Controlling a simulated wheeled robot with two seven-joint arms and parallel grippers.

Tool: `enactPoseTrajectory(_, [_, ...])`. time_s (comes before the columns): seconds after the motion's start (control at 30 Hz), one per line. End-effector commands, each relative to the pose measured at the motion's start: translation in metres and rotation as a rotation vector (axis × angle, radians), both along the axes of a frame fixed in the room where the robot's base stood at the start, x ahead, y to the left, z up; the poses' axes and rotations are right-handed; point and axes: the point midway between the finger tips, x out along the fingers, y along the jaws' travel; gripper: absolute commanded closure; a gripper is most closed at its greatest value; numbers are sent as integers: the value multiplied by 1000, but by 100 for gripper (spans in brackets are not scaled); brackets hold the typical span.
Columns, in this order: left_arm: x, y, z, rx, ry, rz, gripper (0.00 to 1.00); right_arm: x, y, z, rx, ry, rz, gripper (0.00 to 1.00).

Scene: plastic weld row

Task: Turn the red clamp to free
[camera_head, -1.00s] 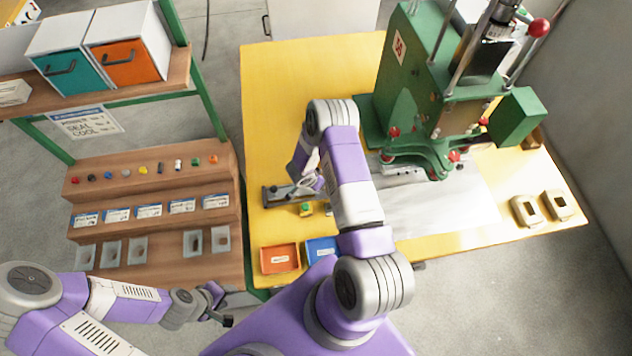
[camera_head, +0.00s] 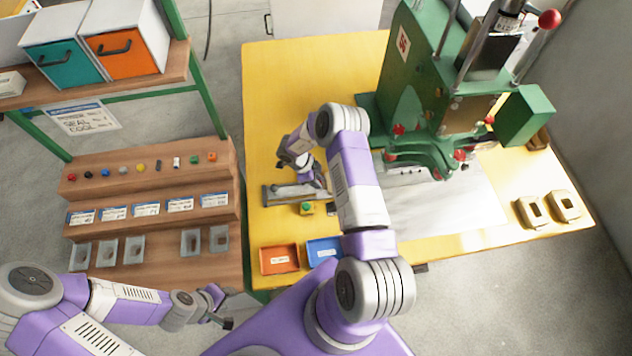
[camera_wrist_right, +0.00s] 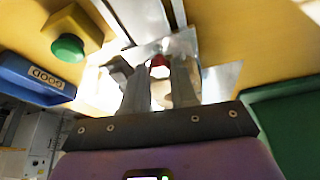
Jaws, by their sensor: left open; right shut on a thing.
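My right gripper (camera_head: 316,181) reaches down over a grey metal fixture (camera_head: 282,194) on the yellow table. In the right wrist view its two fingers (camera_wrist_right: 160,84) are shut with a small red part (camera_wrist_right: 159,60), which looks like the red clamp, between their tips. The fingers hide most of that part, so how far it is turned cannot be told. In the head view the hand covers it. My left gripper (camera_head: 226,321) is open and empty, low at the left, in front of the wooden shelf and away from the table fixture.
A yellow box with a green button (camera_head: 307,208) stands close to my right gripper. An orange tray (camera_head: 279,259) and a blue tray (camera_head: 324,251) lie at the table's front edge. A green press (camera_head: 425,100) with red knobs stands to the right.

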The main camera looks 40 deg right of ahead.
Motion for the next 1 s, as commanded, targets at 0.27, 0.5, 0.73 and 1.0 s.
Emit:
enactPoseTrajectory(0.27, [0, 0, -13, 0, 0, 0, 57, 3, -3, -1, -1, -2, -228, 100])
enactPoseTrajectory(0.5, [0, 0, -19, 0, 0, 0, 57, 3, -3, 0, -1, -2, -362, 100])
enactPoseTrajectory(0.73, [0, 0, -21, 0, 0, 0, 57, 4, -4, 1, -1, -2, -424, 100])
enactPoseTrajectory(1.0, [0, 0, -21, 0, 0, 0, 57, 4, -4, 1, -2, -2, -441, 100])
